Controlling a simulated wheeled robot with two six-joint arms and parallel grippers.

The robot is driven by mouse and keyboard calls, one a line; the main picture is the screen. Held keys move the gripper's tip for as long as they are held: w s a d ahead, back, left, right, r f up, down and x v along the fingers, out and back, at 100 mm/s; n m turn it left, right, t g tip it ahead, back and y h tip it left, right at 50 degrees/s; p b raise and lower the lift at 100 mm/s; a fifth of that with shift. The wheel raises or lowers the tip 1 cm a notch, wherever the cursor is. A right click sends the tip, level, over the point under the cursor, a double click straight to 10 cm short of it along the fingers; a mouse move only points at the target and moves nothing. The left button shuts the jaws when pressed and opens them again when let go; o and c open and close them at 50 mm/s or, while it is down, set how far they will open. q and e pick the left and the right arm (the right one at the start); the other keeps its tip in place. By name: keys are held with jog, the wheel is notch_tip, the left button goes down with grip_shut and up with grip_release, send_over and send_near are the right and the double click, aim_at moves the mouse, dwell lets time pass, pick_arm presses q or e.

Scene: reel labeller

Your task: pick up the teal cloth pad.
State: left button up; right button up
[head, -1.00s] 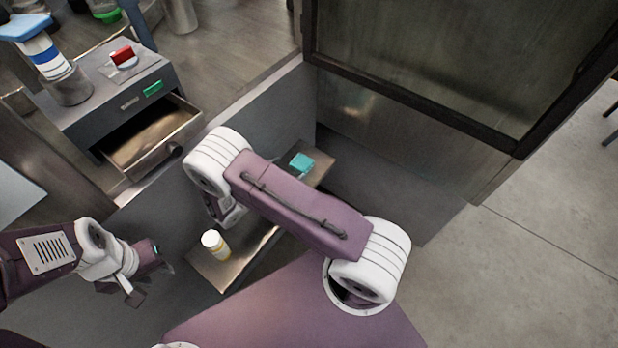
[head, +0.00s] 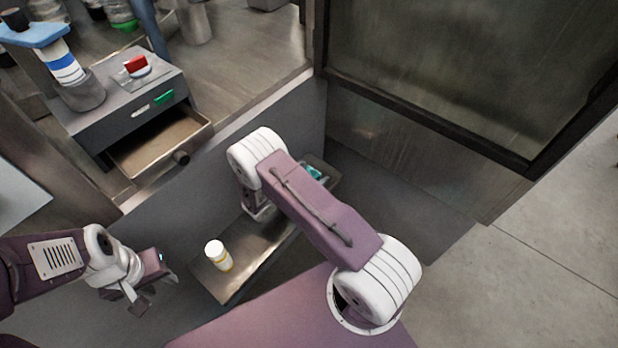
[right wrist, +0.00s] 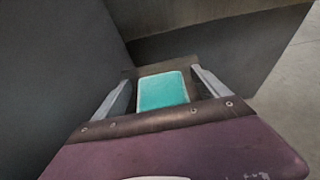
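The teal cloth pad (right wrist: 163,91) lies on the narrow shelf, between and just beyond the two fingers of my right gripper (right wrist: 163,85) in the right wrist view. Those fingers are apart, with visible space on each side of the pad. In the head view the pad (head: 314,172) shows only in part at the shelf's far end, behind my right arm. The right gripper itself is hidden there by the arm. My left gripper (head: 152,296) is at the lower left, away from the pad; its fingers look apart and empty.
A white bottle with a yellow band (head: 218,255) stands on the near end of the shelf (head: 232,285). A grey labeller box (head: 125,105) with an open drawer (head: 165,148) is at the upper left. A grey wall runs close behind the shelf.

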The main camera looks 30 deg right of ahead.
aim_at(313, 173)
jog(key=c, duration=1.4)
jog(key=shift+o, duration=0.2)
jog(key=shift+r, duration=0.1)
jog(key=shift+r, duration=0.3)
jog(key=r, duration=0.2)
jog(key=r+p, duration=0.1)
jog(key=r, duration=0.1)
jog(key=shift+s+d, duration=0.2)
jog(key=shift+d, duration=0.15)
jog(key=s+d+r, duration=0.5)
jog(key=d+r, duration=0.1)
jog(key=d, duration=0.3)
jog(key=shift+s+d+p, duration=0.15)
jog(key=shift+s+p, duration=0.15)
jog(key=shift+p, duration=0.15)
